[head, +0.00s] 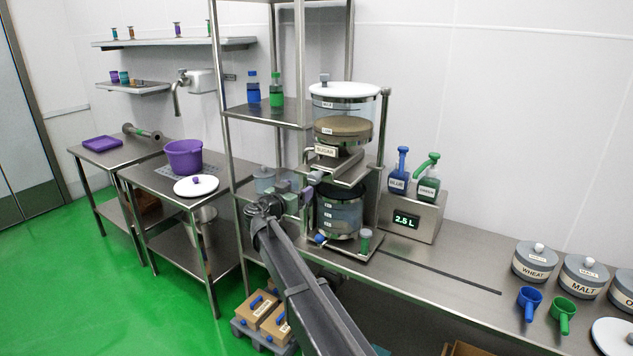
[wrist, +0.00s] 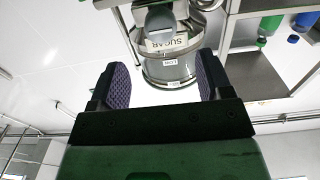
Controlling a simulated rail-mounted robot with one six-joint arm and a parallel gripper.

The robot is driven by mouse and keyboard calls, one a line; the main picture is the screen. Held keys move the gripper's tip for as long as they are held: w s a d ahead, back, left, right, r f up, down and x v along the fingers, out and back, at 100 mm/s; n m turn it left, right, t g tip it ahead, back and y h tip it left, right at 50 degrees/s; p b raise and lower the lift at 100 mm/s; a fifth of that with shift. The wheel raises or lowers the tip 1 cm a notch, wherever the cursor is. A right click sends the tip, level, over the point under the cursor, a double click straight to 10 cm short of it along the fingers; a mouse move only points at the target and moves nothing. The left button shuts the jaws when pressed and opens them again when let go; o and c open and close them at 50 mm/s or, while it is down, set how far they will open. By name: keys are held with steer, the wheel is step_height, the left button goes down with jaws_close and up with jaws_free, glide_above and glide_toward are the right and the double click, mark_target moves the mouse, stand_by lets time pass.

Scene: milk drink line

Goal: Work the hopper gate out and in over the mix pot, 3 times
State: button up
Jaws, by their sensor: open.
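The clear hopper (head: 343,103) with a white lid and a SUGAR label stands on a steel frame, with tan powder inside. The metal gate (head: 350,172) sits under it, above the clear mix pot (head: 340,212). My gripper (head: 301,190) is just left of the frame, near gate height. In the wrist view my gripper (wrist: 163,78) is open, its purple-padded fingers apart with nothing between them. I cannot tell whether that block is the gate's handle, nor how far out the gate is.
A display (head: 410,217) reading 2.5 L stands right of the pot, with a blue bottle (head: 398,172) and a green bottle (head: 429,180). Steel shelf posts (head: 301,60) rise behind my gripper. A small green-capped jar (head: 365,240) stands at the pot's front.

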mark_target(314, 178)
steer(key=x, duration=0.9)
steer(key=shift+w, duration=0.25)
steer(key=shift+c, duration=0.4)
